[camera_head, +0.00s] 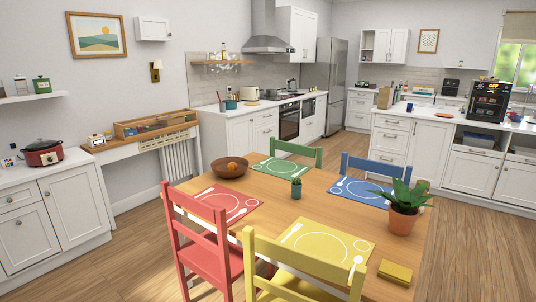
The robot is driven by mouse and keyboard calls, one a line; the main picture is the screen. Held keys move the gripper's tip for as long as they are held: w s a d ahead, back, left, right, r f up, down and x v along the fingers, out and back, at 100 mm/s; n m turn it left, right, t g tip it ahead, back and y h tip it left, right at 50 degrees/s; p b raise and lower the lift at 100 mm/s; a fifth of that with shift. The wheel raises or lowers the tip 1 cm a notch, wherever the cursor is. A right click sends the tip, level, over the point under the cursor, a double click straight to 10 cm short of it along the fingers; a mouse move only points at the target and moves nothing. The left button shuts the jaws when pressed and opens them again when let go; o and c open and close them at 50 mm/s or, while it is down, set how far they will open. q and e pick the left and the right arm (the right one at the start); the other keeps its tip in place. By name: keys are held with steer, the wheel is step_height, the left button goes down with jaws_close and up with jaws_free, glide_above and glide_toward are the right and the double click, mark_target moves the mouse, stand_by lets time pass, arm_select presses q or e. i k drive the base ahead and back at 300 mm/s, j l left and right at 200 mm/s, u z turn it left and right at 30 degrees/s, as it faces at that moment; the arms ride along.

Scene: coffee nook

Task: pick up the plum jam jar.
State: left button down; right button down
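I cannot make out a plum jam jar in the head view; the small containers are too small to read. On the wall shelf at left are a green canister (41,85) and a pale jar (21,86). Small bottles or jars (224,54) stand on the wooden shelf on the back wall. A low wooden tray (155,124) on the narrow side table holds items I cannot identify. Neither of my grippers shows in this view.
A wooden dining table (278,207) with coloured placemats, a brown bowl (229,167) and a potted plant (402,215) fills the middle. Red (190,246) and yellow (290,268) chairs stand in front. A red cooker (43,154) sits on the left counter. Floor is open at left and right.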

mark_target(421, 209)
steer(key=i+l+u, duration=0.1)
steer(key=l, duration=0.55)
steer(key=i+l+u, duration=0.1)
steer(key=l, duration=0.6)
steer(key=i+l+u, duration=0.1)
steer(key=l, duration=0.6)
steer(key=i+l+u, duration=0.25)
steer(key=l, duration=0.65)
steer(key=l+u, duration=0.25)
steer(key=l, duration=0.6)
steer(key=i+l+u, duration=0.1)
steer(key=l+u, duration=0.25)
steer(key=l, duration=1)
steer(key=k+l+u, duration=0.1)
steer(key=l+u, duration=0.25)
steer(key=l, duration=1)
